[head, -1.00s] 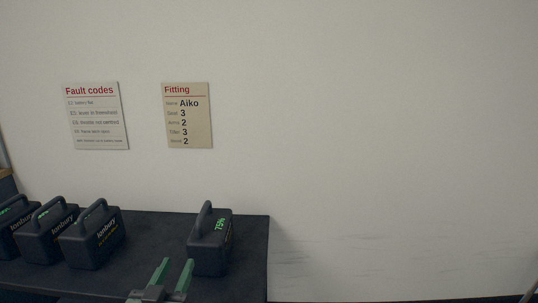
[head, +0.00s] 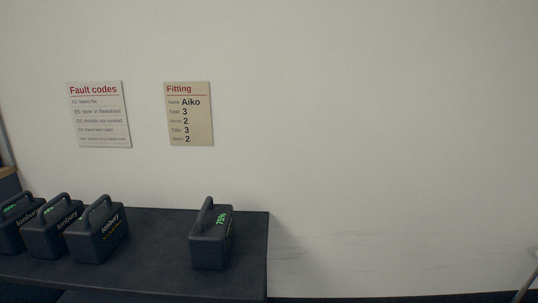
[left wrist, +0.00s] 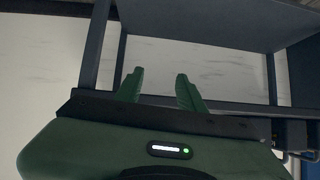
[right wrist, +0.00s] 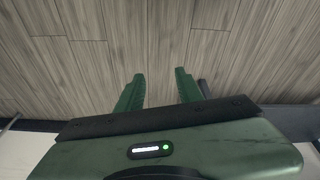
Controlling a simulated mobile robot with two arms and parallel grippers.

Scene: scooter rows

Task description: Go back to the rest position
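My left gripper (left wrist: 160,88) shows in the left wrist view with its two green fingers apart and nothing between them. It faces the dark frame and underside of a table or shelf, with pale wall behind. My right gripper (right wrist: 160,88) shows in the right wrist view, also with its fingers apart and empty, above a grey wood-plank floor (right wrist: 150,40). Neither gripper is in the head view.
A dark table (head: 155,245) holds several black handled battery packs: one (head: 210,240) stands apart near the right end, others (head: 97,236) stand at the left. Two signs, Fault codes (head: 100,115) and Fitting (head: 188,115), hang on the wall. Right of the table is bare wall.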

